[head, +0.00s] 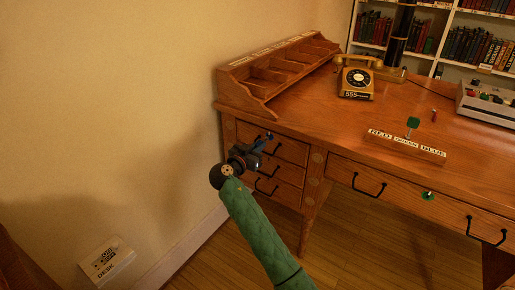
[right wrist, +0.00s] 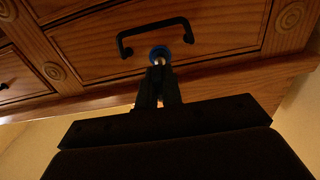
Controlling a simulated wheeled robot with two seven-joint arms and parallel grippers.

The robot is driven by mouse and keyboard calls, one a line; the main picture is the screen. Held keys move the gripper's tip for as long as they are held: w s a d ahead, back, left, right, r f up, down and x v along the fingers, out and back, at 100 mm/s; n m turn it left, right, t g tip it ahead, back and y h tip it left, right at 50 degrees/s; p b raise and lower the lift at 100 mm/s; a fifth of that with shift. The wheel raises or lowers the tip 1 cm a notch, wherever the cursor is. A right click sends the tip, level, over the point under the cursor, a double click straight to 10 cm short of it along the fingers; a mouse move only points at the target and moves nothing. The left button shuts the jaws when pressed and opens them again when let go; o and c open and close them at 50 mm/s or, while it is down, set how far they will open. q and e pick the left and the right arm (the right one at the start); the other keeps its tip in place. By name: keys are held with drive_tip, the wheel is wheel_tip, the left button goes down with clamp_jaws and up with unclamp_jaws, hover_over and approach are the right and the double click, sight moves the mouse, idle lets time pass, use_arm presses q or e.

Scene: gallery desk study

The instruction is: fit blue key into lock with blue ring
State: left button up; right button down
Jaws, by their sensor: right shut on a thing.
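My right gripper (head: 260,145) is in front of the upper left drawer of the desk. In the right wrist view its fingers (right wrist: 159,84) are shut on a small key, mostly hidden between them. Some blue of the blue key (head: 258,146) shows at the gripper in the head view. The lock with the blue ring (right wrist: 153,52) is on a drawer front, beside the black handle. The key's grey metal end is lined up with the ring's middle and looks at or in the lock; how deep I cannot tell. My left gripper is not in view.
A key rack (head: 405,145) labelled RED, GREEN, BLUE stands on the desk (head: 345,130), holding a green-headed key (head: 413,123). A green-ringed lock (head: 428,196) is on the wide drawer. A telephone (head: 356,80) stands behind. The wall is close on the left.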

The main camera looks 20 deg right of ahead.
drive_tip(key=shift+w+d, duration=0.35)
drive_tip(key=shift+d, duration=0.1)
idle(0.3)
drive_tip(key=c, duration=1)
unclamp_jaws()
drive_tip(key=shift+f+b, duration=0.1)
drive_tip(key=shift+b, duration=0.25)
